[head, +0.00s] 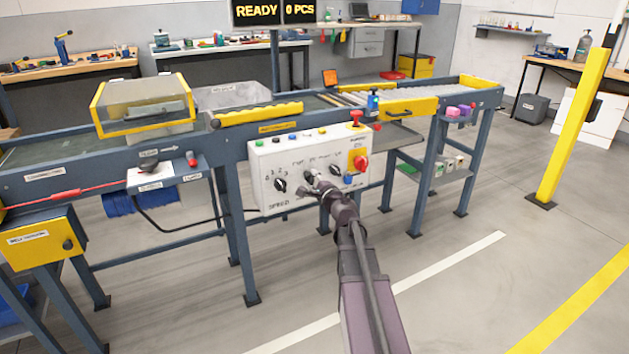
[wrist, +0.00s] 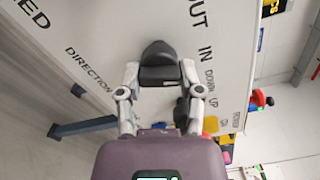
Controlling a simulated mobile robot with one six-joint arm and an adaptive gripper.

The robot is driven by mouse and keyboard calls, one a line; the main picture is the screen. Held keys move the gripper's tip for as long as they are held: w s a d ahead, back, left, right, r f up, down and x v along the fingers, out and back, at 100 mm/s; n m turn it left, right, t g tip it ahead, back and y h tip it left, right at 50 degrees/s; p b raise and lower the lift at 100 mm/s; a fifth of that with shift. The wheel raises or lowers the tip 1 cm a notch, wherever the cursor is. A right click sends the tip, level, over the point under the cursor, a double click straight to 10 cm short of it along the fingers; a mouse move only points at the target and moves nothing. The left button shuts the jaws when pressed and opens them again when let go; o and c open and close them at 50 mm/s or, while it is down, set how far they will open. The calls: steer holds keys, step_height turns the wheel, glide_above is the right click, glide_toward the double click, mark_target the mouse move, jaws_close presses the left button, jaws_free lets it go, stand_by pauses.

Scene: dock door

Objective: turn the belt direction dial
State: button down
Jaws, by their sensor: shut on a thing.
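The white control panel (head: 265,160) is mounted on the near side of the conveyor. My gripper (head: 317,184) is at its middle and hides most of the direction dial there. In the wrist view the black direction dial (wrist: 158,62) sits between the two fingers of my gripper (wrist: 160,75), which are shut on its sides. The panel (wrist: 110,30) shows the words DIRECTION, OUT and IN around the dial. I cannot tell exactly which mark the dial points to.
A black speed dial (head: 281,185) is left of my gripper; another black dial (head: 335,171) is close on its right. A red knob on a yellow plate (head: 361,162) is farther right. A yellow post (head: 575,130) stands at right. The floor in front is clear.

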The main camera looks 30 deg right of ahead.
steer(key=shift+a+m, duration=0.1)
steer(key=shift+m, duration=1)
steer(key=shift+w, duration=0.1)
steer(key=shift+c, duration=1.2)
jaws_free()
steer(key=s, duration=1.2)
steer(key=shift+d, duration=0.25)
